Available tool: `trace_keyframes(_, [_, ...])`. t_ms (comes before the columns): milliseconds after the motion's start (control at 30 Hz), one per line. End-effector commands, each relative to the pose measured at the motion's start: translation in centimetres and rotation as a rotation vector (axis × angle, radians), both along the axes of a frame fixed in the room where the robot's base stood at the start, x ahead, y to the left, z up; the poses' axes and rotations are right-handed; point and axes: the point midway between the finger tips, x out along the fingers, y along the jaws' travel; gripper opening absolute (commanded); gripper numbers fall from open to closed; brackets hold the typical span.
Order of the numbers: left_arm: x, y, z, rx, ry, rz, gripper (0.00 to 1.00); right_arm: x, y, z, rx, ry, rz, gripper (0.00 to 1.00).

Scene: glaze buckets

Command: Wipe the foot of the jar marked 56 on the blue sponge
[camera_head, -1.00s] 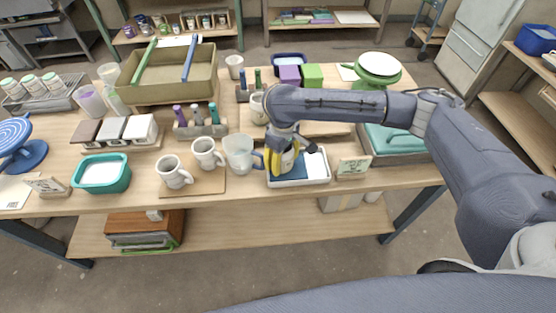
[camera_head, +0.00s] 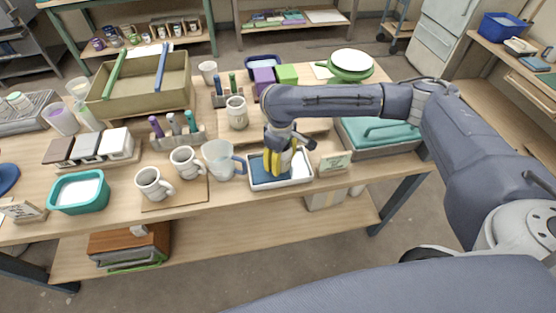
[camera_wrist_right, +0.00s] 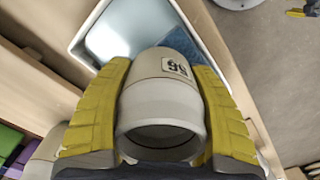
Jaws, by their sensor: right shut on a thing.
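My right gripper (camera_head: 278,160) is shut on a pale grey jar (camera_wrist_right: 158,95), with a yellow finger on each side. The jar's black 56 label shows in the right wrist view; in the head view the fingers partly hide the jar (camera_head: 286,160). The jar is over a white tray (camera_head: 309,178) on the table's front part. The blue sponge (camera_head: 259,171) lies in the tray's left side, and part of it shows beyond the jar in the right wrist view (camera_wrist_right: 207,45). Whether the jar's foot touches the sponge I cannot tell. My left gripper is out of view.
A clear jug (camera_head: 218,160) stands just left of the tray, with two mugs (camera_head: 186,162) beyond it on a board. A small sign (camera_head: 334,163) stands close on the right. Another marked jar (camera_head: 237,113) stands behind, near tool holders.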

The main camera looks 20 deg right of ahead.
Motion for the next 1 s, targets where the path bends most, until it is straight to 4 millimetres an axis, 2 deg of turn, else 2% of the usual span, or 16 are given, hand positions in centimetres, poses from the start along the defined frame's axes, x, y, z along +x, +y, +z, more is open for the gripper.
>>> trace_keyframes(1000, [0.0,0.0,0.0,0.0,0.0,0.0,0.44,0.9,6.5,-0.1,0.001,-0.002,0.002,0.15])
